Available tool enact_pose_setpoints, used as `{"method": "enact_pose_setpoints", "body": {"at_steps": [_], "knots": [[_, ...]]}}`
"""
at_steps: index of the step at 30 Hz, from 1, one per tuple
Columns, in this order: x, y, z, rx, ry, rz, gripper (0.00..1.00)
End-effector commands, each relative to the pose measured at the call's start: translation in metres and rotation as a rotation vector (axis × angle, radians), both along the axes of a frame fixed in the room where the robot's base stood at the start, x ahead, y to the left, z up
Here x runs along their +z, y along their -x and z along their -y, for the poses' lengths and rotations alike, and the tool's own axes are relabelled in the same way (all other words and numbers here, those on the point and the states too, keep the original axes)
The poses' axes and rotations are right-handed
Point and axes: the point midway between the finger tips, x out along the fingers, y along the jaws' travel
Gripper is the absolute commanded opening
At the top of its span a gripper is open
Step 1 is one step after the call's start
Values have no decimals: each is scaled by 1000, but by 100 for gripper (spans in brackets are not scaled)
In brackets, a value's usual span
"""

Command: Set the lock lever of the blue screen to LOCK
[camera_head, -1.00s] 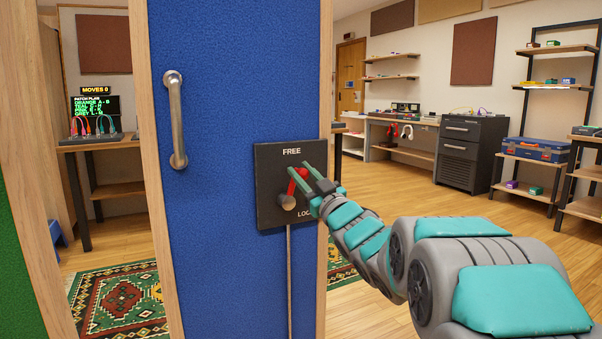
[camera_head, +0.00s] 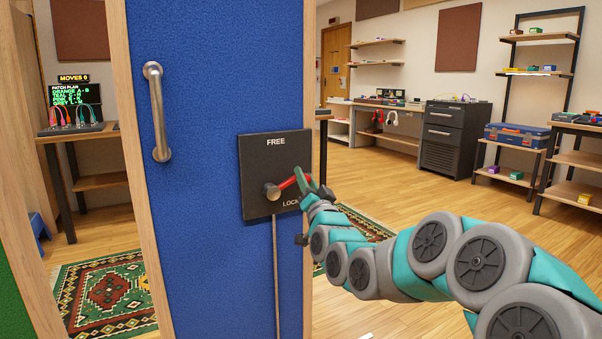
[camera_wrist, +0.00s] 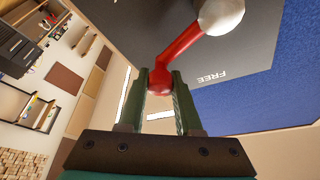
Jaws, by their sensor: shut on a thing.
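The blue screen (camera_head: 205,240) stands upright in a wooden frame in front of me. A black plate (camera_head: 258,160) on it is marked FREE at the top and LOCK at the lower right. The red lock lever (camera_head: 286,184) runs from a metal pivot to the right and slightly up, between the two marks. My gripper (camera_head: 318,184) is shut on the lever's outer end. In the wrist view the two fingers (camera_wrist: 162,98) close on the red lever (camera_wrist: 178,55) at its knob.
A metal handle (camera_head: 157,110) is on the screen's left. A thin rod (camera_head: 277,280) runs down below the plate. A patterned rug (camera_head: 105,300) lies behind. Shelves and a black cabinet (camera_head: 452,138) stand at the right, with open wooden floor before them.

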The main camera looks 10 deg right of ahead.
Motion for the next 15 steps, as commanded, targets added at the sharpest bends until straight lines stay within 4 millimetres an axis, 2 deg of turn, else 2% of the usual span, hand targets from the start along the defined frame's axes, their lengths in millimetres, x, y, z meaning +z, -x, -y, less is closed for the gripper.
{"method": "enact_pose_setpoints", "body": {"at_steps": [6, 15], "knots": [[-13, -1, 4, 1, -156, -51, 0], [-23, -2, 6, 0, -282, -92, 0]]}}
